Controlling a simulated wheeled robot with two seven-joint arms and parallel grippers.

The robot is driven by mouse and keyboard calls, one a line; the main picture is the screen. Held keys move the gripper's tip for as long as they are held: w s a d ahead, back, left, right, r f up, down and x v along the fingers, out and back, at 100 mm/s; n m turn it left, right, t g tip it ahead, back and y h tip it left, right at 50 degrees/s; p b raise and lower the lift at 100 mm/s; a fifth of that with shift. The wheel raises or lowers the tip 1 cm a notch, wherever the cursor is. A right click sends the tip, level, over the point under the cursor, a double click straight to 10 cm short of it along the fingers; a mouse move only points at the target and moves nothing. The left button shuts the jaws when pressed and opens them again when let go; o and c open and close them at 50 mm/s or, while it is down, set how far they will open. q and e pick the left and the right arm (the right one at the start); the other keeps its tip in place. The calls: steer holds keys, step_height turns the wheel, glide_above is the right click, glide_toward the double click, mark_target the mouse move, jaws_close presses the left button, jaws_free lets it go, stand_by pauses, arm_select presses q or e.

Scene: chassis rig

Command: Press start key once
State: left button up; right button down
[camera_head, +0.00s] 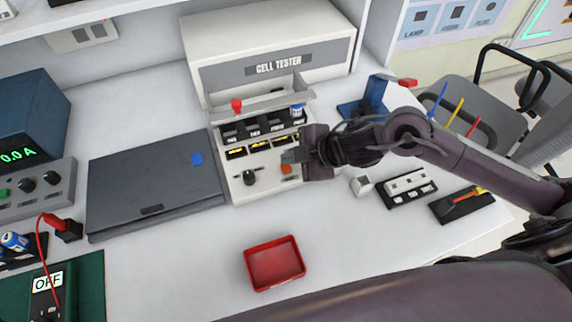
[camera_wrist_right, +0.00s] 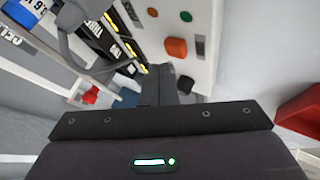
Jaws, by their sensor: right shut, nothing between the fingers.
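The cell tester (camera_head: 238,172) stands at the back of the desk, with a sloped grey front panel. An orange key (camera_head: 286,169) sits on its lower panel, near a black knob (camera_head: 249,178); the orange key also shows in the right wrist view (camera_wrist_right: 176,48). I cannot read a start label on it. My right gripper (camera_head: 291,156) is shut and empty, just above and beside the orange key. In the wrist view its fingertips (camera_wrist_right: 168,78) are close to the key with a gap in the picture; contact cannot be told. My left gripper is not in view.
A closed dark case (camera_head: 150,185) lies left of the tester. A red tray (camera_head: 274,264) stands in front. A blue stand (camera_head: 372,97), a small white block (camera_head: 361,186) and black holders (camera_head: 408,188) are on the right.

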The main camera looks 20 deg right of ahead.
mark_target(291, 168)
steer(key=shift+f, duration=0.15)
steer(key=shift+f, duration=0.3)
steer(key=shift+f+b, duration=0.45)
steer(key=shift+f, duration=0.05)
stand_by(0.7)
steer(key=shift+r, duration=0.15)
steer(key=shift+r+p, duration=0.75)
steer(key=shift+p, duration=0.25)
step_height(291, 168, up, 5)
steer(key=p, duration=0.5)
steer(key=shift+r, duration=0.1)
